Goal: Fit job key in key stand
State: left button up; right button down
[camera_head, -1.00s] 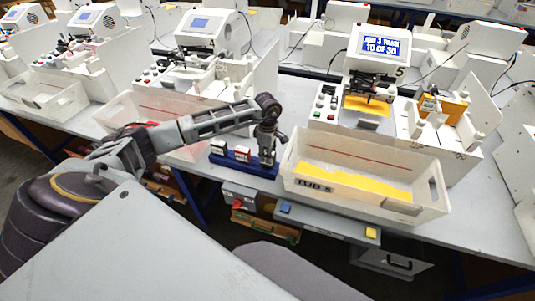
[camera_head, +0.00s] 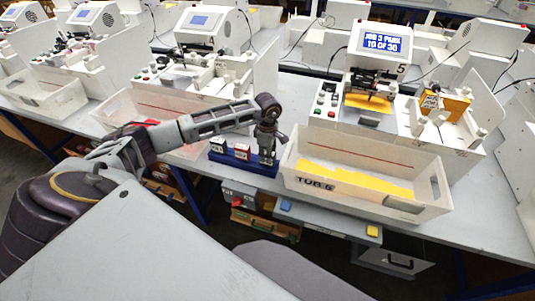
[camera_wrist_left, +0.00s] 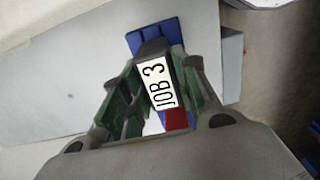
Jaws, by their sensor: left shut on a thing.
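The job key (camera_wrist_left: 157,85) carries a white label reading "JOB 3" in the left wrist view. My left gripper (camera_head: 267,157) is shut on it, with the green-padded fingers on either side of the label. The blue key stand (camera_head: 230,162) lies at the table's front edge, left of the tub. My gripper is at the stand's right end, pointing down. The stand also shows beyond the key in the left wrist view (camera_wrist_left: 148,36). The key's lower end is hidden, so I cannot tell how deep it sits. My right gripper is not in view.
Two labelled blocks, one whitish (camera_head: 218,145) and one red and white (camera_head: 242,151), stand in the left part of the stand. A white tub (camera_head: 372,192) is close on the right. The plotter's screen (camera_head: 384,44) reads "10 of 30".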

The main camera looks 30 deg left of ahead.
pick_arm(q)
jog(key=shift+f, duration=0.25)
jog(key=o, duration=1.1)
jog(key=shift+c, duration=0.2)
notch_tip(320, 180, up, 12)
jog(key=shift+f, duration=0.1)
dwell(1.1)
